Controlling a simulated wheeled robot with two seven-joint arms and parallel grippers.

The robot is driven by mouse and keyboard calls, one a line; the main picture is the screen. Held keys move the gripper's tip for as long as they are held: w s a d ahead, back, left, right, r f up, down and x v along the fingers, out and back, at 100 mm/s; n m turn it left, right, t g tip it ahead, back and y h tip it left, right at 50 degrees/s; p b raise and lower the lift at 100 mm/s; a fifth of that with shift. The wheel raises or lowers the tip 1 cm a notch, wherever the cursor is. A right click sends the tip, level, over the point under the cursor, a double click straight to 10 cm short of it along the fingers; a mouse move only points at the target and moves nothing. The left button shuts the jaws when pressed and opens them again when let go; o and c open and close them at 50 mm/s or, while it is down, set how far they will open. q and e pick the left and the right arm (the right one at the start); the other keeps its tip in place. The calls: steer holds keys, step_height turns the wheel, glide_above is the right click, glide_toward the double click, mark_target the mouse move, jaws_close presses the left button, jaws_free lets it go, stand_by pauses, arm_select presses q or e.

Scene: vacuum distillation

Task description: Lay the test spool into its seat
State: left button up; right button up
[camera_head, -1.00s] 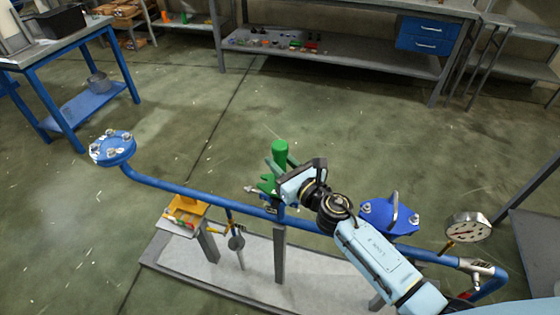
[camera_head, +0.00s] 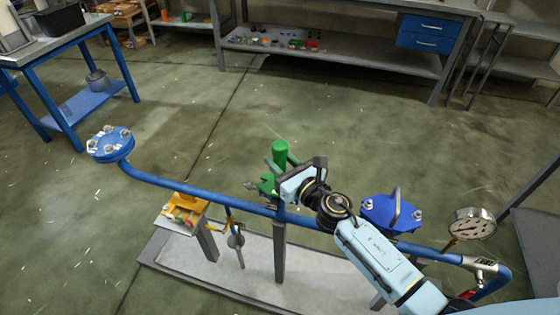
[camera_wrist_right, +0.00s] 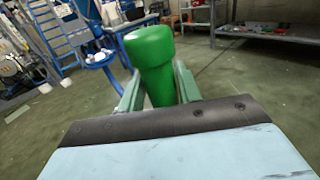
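A green cylinder (camera_head: 280,153) stands upright above the blue pipe (camera_head: 170,188), with a green forked piece (camera_head: 266,186) low beside it. I cannot tell for certain whether it is the test spool, or which part is the seat. My right gripper (camera_head: 279,166) is at the cylinder. In the right wrist view the same green cylinder (camera_wrist_right: 151,60) is between the two teal fingers of my right gripper (camera_wrist_right: 158,86), which appear to touch its narrower lower part on both sides. Its lower end is hidden behind the gripper body. My left gripper is not in view.
The pipe runs from a bolted blue flange (camera_head: 110,143) past a blue cover with a handle (camera_head: 392,212) to a round gauge (camera_head: 471,224). A yellow piece (camera_head: 187,203) sits on a small stand left of my gripper. A blue table (camera_head: 88,98) and a workbench (camera_head: 330,60) stand behind.

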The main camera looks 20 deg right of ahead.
mark_target(283, 166)
steer(key=o, duration=0.4)
steer(key=shift+s+f, duration=0.1)
steer(key=shift+f, duration=0.15)
steer(key=shift+s+d, duration=0.15)
steer(key=shift+s, duration=0.15)
steer(key=v, duration=0.5)
steer(key=shift+s+d, duration=0.1)
steer(key=shift+s, duration=0.25)
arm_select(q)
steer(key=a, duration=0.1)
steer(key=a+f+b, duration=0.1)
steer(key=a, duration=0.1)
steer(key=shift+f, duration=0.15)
arm_select(e)
steer(key=v, duration=0.7)
steer(key=shift+w+r, duration=0.1)
steer(key=shift+r, duration=0.15)
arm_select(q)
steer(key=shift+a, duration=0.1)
